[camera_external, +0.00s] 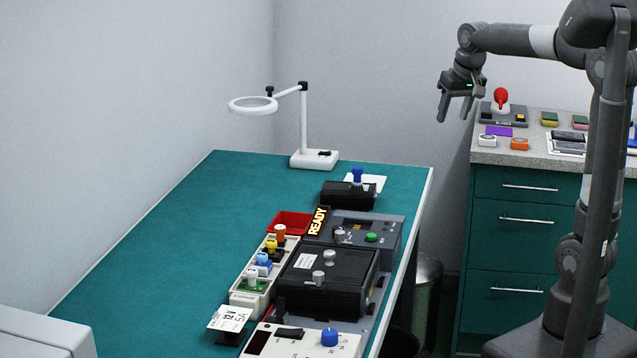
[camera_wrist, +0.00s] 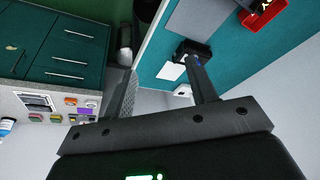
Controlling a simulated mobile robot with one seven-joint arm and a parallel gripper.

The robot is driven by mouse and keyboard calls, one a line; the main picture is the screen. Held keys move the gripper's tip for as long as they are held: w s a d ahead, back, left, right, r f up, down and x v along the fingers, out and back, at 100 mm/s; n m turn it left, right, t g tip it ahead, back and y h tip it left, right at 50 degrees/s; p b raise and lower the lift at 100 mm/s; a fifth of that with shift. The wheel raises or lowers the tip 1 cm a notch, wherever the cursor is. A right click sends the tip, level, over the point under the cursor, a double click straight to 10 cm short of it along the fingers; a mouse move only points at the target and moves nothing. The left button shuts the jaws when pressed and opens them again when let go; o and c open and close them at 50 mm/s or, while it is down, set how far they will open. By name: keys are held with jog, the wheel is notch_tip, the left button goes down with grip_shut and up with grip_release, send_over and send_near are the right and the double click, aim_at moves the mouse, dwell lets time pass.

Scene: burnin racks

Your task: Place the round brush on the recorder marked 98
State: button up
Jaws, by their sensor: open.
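My gripper (camera_external: 455,112) is open and empty, raised in the air between the green table and the grey counter, with its fingers pointing down. In the wrist view its fingers (camera_wrist: 161,66) are spread apart with nothing between them. I cannot make out the number 98 on any device, so I cannot tell which is that recorder. Nothing can be surely identified as the round brush. A dark block with a blue knob (camera_external: 357,177) stands on the table. A dark device with a red bulb-shaped thing (camera_external: 501,97) stands on the counter.
The counter (camera_external: 552,157) holds small coloured items. The table's left half is clear.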

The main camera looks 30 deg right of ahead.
jog(key=s+d+f+t, duration=0.1)
jog(key=s+f, duration=0.3)
jog(key=s, duration=0.6)
jog(key=s+d+f+n, duration=0.1)
jog(key=s+f, duration=0.3)
jog(key=s, duration=0.7)
jog(key=shift+s+d+f+t, duration=0.15)
jog(key=shift+s+d+t, duration=0.1)
jog(key=shift+t, duration=0.15)
